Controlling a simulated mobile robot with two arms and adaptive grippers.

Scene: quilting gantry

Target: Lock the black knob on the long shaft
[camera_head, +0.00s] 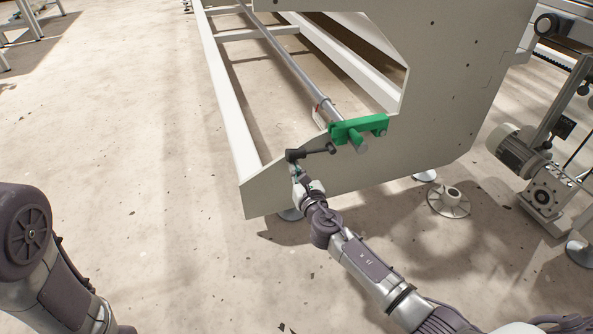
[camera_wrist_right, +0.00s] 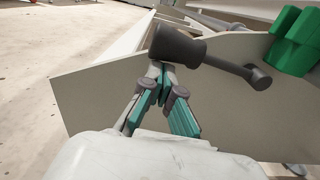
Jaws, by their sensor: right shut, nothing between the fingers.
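The black knob (camera_head: 293,155) is the grip end of a dark crank lever at the corner of the pale machine frame. The lever runs right to a pivot near the green bracket (camera_head: 360,129). The long grey shaft (camera_head: 285,58) runs back from that bracket. My right gripper (camera_head: 297,172) is just below the knob. In the right wrist view the knob (camera_wrist_right: 178,46) is right above the fingertips of my shut gripper (camera_wrist_right: 164,68); nothing is between the fingers. I cannot tell whether the tips touch the knob. My left gripper is out of view.
The pale side plate (camera_head: 440,100) of the frame stands behind and right of the lever. A motor unit (camera_head: 535,165) and a round foot (camera_head: 449,201) stand to the right. The concrete floor (camera_head: 130,130) on the left is clear.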

